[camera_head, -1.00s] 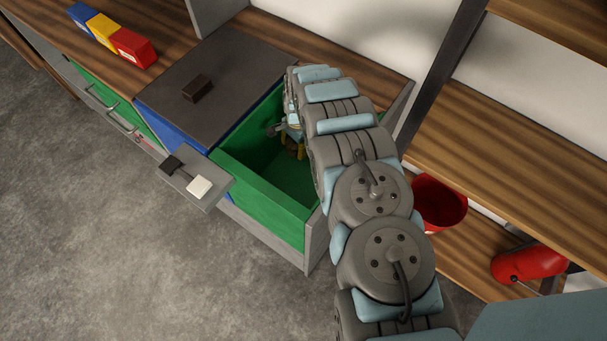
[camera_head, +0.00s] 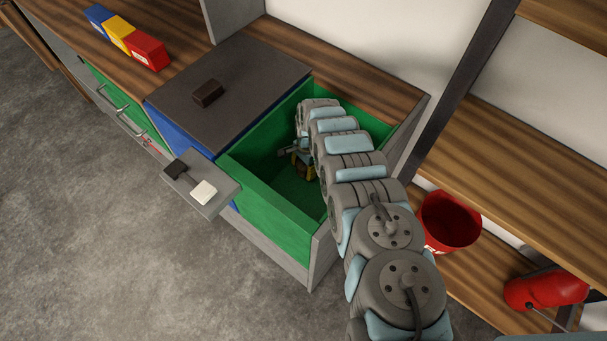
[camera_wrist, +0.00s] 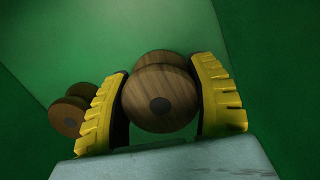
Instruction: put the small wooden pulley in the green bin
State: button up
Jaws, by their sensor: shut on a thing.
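The green bin (camera_head: 268,207) stands open beside a dark lid. My gripper (camera_head: 303,166) is inside the bin's opening, partly hidden by my arm in the head view. In the wrist view, my gripper's yellow fingers (camera_wrist: 162,104) are shut on a wooden pulley (camera_wrist: 160,92), a spool shape with a dark hub, one finger on each side. A second wooden pulley (camera_wrist: 70,113) lies left of the fingers inside the green bin, apart from the held one. I cannot tell how far the held pulley is above the bin floor.
A dark grey lid (camera_head: 235,75) with a brown handle covers the neighbouring blue bin. A small ledge with a black and a white switch (camera_head: 203,192) juts out in front. A red bucket (camera_head: 450,222) stands right of my arm. Blue, yellow and red boxes (camera_head: 148,53) sit at upper left.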

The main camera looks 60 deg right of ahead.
aim_at(303, 175)
jog(key=shift+a+f+b, duration=0.15)
jog(key=shift+f+b, duration=0.9)
jog(key=shift+f, duration=0.65)
jog(key=shift+f, duration=0.15)
jog(key=o, duration=1.2)
jog(key=r+p, duration=0.1)
jog(key=r, duration=0.1)
jog(key=r+p, duration=0.1)
jog(key=r, duration=0.1)
jog(key=r+p, duration=0.2)
jog(key=r, duration=0.1)
jog(key=shift+s+d, duration=0.15)
jog(key=shift+d, duration=0.2)
jog(key=shift+s+d+r+p, duration=0.1)
jog(key=shift+r+p, duration=0.1)
jog(key=shift+r, duration=0.7)
jog(key=shift+d+r+p, duration=0.15)
jog(key=shift+r+p, duration=0.1)
jog(key=shift+r, duration=0.6)
jog(key=shift+s+d+r+p, duration=0.1)
jog(key=shift+r+p, duration=0.1)
jog(key=shift+r, duration=0.7)
